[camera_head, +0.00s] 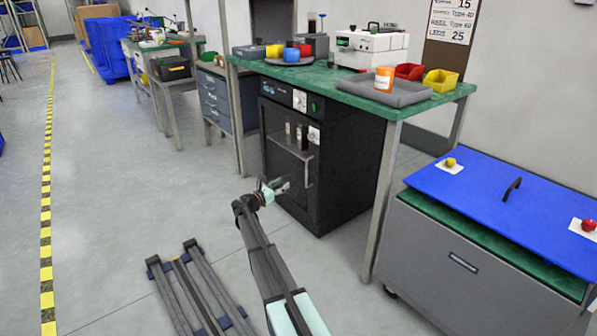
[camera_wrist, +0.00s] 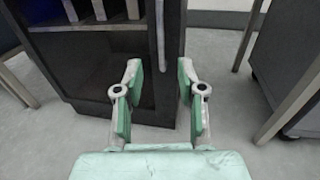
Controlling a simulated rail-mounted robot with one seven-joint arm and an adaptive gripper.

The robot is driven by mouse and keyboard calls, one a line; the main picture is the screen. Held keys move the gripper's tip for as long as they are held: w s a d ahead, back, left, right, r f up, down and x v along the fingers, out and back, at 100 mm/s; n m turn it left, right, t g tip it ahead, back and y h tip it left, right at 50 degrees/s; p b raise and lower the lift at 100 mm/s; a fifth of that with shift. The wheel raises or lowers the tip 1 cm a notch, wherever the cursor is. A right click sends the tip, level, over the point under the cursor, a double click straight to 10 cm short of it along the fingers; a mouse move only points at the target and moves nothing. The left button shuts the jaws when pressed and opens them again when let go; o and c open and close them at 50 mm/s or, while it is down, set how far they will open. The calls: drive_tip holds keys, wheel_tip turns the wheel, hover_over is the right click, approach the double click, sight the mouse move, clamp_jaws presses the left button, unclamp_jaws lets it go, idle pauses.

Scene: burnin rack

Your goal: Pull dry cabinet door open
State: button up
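The dry cabinet (camera_head: 345,165) is a black box with a dark glass-fronted door (camera_head: 288,163), standing under the green-topped bench. The door looks closed. A pale vertical handle (camera_head: 309,171) runs along the door's right side. It also shows in the wrist view as an upright grey bar (camera_wrist: 160,35). My gripper (camera_head: 278,187) is in front of the lower door, left of the handle in the head view. In the wrist view my gripper (camera_wrist: 160,68) is open, and the handle's lower part lies ahead between its fingertips. Contact with the handle cannot be told.
The green bench (camera_head: 330,84) overhangs the cabinet, with a leg (camera_head: 384,200) to its right. A grey cart with a blue top (camera_head: 510,210) stands at the right. A dark rail frame (camera_head: 190,290) lies on the floor at lower left. The floor left of the cabinet is clear.

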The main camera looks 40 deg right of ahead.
drive_tip(key=shift+b+x, duration=2.5)
drive_tip(key=shift+x, duration=6.15)
drive_tip(key=shift+s, duration=0.1)
clamp_jaws()
